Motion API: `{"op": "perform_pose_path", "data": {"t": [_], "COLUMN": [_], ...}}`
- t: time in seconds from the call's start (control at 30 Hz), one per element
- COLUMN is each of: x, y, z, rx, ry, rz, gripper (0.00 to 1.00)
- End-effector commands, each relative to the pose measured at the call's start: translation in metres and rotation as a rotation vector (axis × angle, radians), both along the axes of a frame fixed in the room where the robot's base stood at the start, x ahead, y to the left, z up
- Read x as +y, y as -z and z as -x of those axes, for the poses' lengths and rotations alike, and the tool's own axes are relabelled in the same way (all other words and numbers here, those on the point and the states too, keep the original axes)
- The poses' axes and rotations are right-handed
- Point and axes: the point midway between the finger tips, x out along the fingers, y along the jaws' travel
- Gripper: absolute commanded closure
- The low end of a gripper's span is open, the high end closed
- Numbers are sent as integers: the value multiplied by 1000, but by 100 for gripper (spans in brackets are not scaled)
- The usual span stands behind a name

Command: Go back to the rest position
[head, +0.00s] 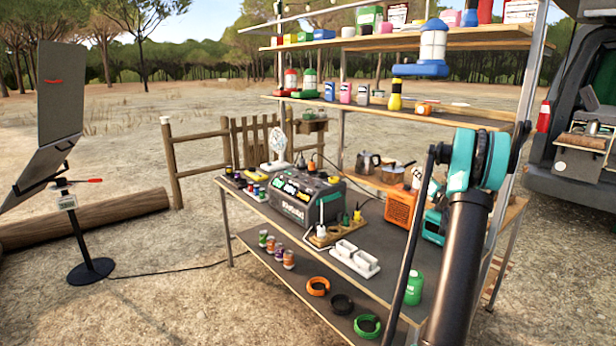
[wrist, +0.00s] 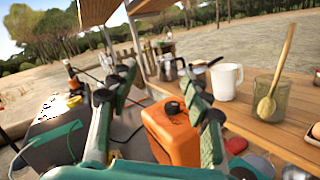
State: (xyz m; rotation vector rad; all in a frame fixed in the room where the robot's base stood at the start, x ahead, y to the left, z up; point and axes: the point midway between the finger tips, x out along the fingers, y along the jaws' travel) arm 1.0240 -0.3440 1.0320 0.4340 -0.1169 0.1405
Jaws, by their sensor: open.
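My gripper (wrist: 155,72) shows in the wrist view with its two fingers spread apart and nothing held between them. An orange canister-like box with a black cap (wrist: 172,132) stands beyond and below the fingers, and the right finger covers part of it. The box also shows in the head view (head: 399,208), beside my arm. In the head view my dark arm link and teal joint rise at the right in front of the shelf unit. I cannot make out the gripper's fingers there.
A wooden shelf holds a moka pot (wrist: 170,68), a white mug (wrist: 226,82) and a glass jar with a wooden spoon (wrist: 266,102). A lantern (head: 433,45) is above.

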Motion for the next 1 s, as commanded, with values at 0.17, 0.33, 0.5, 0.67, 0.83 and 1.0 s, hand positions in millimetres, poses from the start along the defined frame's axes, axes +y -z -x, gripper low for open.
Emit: {"op": "perform_pose_path", "data": {"t": [0.17, 0.33, 0.5, 0.67, 0.83, 1.0], "x": [23, 42, 67, 102, 150, 205], "y": [-44, -55, -37, 1, 56, 113], "z": [30, 74, 131, 196, 276, 364], "rx": [-10, 1, 37, 96, 185, 296], "ry": [136, 264, 394, 535, 719, 939], "rz": [-382, -765, -1147, -1496, -1838, -2117], "gripper": [51, 51, 51, 51, 51, 51]}}
